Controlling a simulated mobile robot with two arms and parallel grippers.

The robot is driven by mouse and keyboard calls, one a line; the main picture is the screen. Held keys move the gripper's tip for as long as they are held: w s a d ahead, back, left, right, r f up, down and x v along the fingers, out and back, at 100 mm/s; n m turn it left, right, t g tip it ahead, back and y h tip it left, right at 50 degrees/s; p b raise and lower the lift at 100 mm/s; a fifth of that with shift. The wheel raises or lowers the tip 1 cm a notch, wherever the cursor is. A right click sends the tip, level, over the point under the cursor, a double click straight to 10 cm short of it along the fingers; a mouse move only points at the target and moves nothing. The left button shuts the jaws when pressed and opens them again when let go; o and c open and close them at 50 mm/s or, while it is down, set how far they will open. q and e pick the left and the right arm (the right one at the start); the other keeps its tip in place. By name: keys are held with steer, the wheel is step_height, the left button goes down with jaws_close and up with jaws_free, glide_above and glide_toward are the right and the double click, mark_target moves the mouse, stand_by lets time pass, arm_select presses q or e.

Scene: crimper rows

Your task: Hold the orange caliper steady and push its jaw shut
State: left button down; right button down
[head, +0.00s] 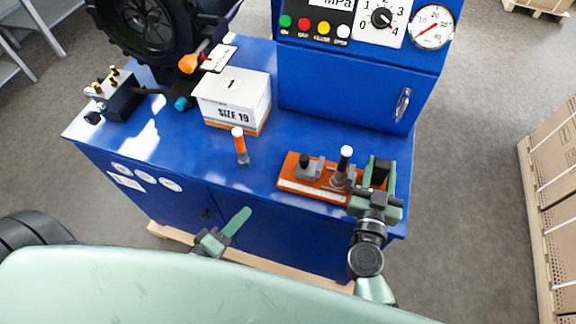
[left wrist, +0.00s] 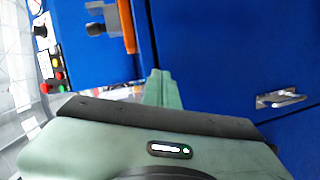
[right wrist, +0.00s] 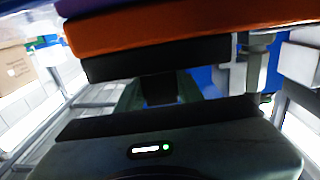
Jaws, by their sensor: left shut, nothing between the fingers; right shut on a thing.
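The orange caliper (head: 287,178) lies on the blue bench near its front right edge. It carries a grey block with a black knob (head: 308,168) and a second grey part with a white-topped black handle (head: 345,160). A narrow gap shows between these two. My right gripper (head: 379,172) is at the caliper's right end, shut on a dark part there; the right wrist view shows the orange bar (right wrist: 180,30) above the fingers. My left gripper (head: 240,217) is shut and empty, in front of the bench, left of the caliper. The caliper also shows in the left wrist view (left wrist: 127,25).
An orange-handled tool (head: 239,144) stands left of the caliper. A white and orange box (head: 233,95) is behind it. The blue control cabinet (head: 350,95) rises behind the caliper. A dark device with brass fittings (head: 122,102) sits at far left. The bench front is clear between.

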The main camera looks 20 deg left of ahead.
arm_select(q)
step_height(320, 180, up, 9)
steer(key=d+n+t+h, duration=0.1)
steer(key=d+n+t, duration=0.1)
glide_above(289, 181)
steer(key=s+a, duration=0.2)
steer(key=a, duration=0.2)
steer(key=shift+r, duration=0.3)
steer(key=w+d, duration=0.1)
steer(key=d, duration=0.2)
steer(key=shift+w+f, duration=0.1)
steer(key=shift+w, duration=0.25)
steer(key=shift+w+d, duration=0.15)
steer(key=shift+d, duration=0.25)
